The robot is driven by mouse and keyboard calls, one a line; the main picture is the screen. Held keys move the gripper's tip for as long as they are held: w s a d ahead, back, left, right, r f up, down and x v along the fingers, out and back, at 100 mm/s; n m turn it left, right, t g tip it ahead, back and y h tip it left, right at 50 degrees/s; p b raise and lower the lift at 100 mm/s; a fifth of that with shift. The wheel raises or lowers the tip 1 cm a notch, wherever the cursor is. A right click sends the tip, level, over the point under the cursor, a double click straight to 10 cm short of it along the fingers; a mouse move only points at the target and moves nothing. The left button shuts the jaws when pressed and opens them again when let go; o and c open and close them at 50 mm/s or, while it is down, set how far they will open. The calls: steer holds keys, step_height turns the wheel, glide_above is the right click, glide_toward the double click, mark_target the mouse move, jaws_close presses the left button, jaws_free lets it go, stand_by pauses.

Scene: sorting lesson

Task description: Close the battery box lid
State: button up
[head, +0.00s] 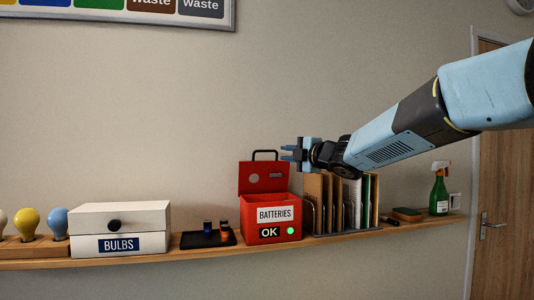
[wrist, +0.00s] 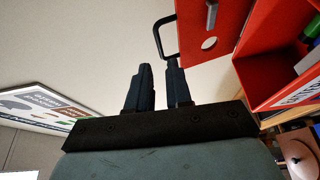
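The red battery box (head: 256,204) stands on the shelf, labelled BATTERIES, with an OK sign and a lit green light. Its red lid (head: 263,177) stands up, open, at the back, with a black handle (head: 265,152) on top. My gripper (head: 284,153) is in front of the wall, just right of the handle, fingers pointing left. The wrist view shows the two dark fingers (wrist: 159,66) apart with nothing between them. There the handle (wrist: 157,38) lies just beyond the right fingertip; whether they touch I cannot tell. The lid (wrist: 225,40) and the open box (wrist: 262,75) show at right.
Upright folders (head: 335,205) stand close right of the box, under my arm. A black tray (head: 190,241) with small items is left of it, then a white BULBS box (head: 150,215) and bulbs. A green spray bottle (head: 439,195) is far right.

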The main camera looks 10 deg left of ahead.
glide_above(263, 169)
steer(key=w, duration=0.1)
steer(key=shift+w+a+r, duration=0.1)
steer(key=shift+a, duration=0.05)
stand_by(0.4)
steer(key=shift+c, duration=0.5)
jaws_close()
